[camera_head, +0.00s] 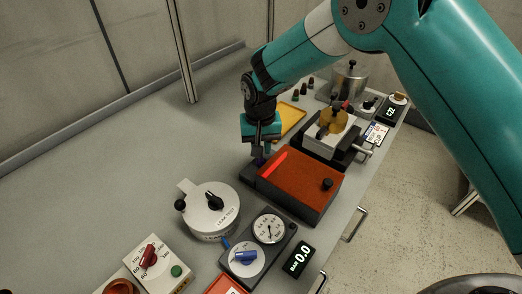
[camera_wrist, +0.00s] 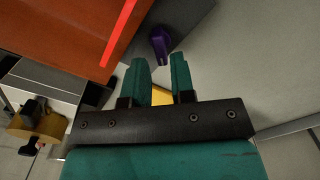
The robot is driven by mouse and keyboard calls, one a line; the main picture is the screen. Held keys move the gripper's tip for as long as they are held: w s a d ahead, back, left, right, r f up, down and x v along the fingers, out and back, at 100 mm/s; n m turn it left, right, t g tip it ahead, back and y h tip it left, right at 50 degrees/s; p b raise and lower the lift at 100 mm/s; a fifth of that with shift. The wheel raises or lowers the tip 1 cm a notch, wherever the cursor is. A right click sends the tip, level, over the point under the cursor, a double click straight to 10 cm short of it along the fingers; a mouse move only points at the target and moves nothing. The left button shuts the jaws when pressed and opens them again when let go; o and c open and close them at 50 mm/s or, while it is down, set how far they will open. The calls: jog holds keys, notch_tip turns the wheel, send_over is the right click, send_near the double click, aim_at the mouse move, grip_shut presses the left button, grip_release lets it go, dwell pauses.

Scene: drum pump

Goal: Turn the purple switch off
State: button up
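The purple switch (camera_wrist: 160,43) is a small rounded lever on the grey end of a box with a rust-red top (camera_head: 305,185). In the head view only a bit of the switch (camera_head: 258,161) shows below my gripper, and its exact setting is hard to tell. A bright red bar (camera_head: 272,166) glows along the box top beside it. My gripper (camera_wrist: 158,62) is open and empty, with its teal fingers pointing at the switch. In the wrist view the switch sits just beyond the gap between the fingertips, with no clear contact.
A round leak-test pot (camera_head: 203,222), a gauge box with a blue knob (camera_head: 262,243) and a white box with a red knob (camera_head: 150,265) stand in front. A vise-like device (camera_head: 325,140) and a yellow tray (camera_head: 290,118) are behind. The bench's left side is clear.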

jog(key=shift+f, duration=1.65)
grip_shut()
